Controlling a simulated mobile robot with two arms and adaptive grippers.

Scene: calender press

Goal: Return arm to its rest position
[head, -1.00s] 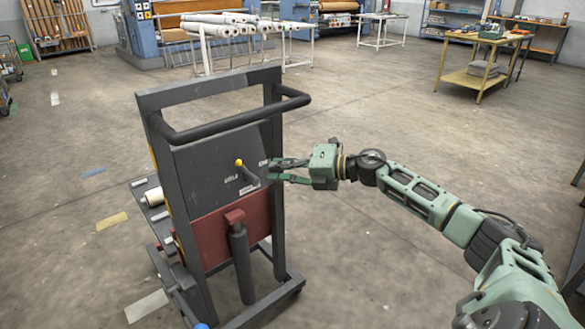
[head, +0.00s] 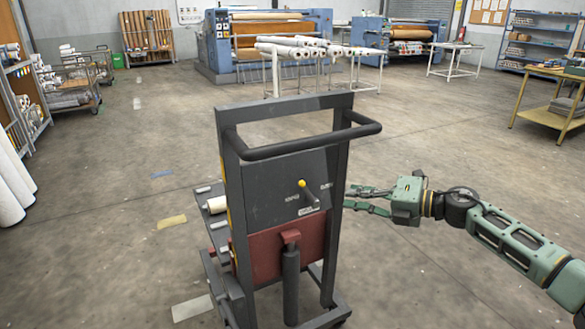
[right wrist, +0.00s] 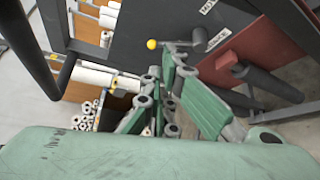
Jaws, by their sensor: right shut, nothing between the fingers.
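My right gripper (head: 352,200) is a pale green two-finger gripper at the end of my right arm, which comes in from the right in the head view. It is shut and empty, just right of the cart's right post. The dark grey upright cart (head: 228,135) stands in the middle of the head view. A short lever with a yellow knob (head: 301,184) sticks out of its panel, left of the gripper and apart from it. In the right wrist view the gripper fingers (right wrist: 170,88) show below the yellow knob (right wrist: 152,44). My left gripper is out of view.
The cart's black handle bar (head: 310,143) juts out above the gripper's level. A red block (head: 265,255) sits low on the cart. A wooden table (head: 540,115) stands at the far right. The floor between is clear. Blue machines and white rolls stand at the back.

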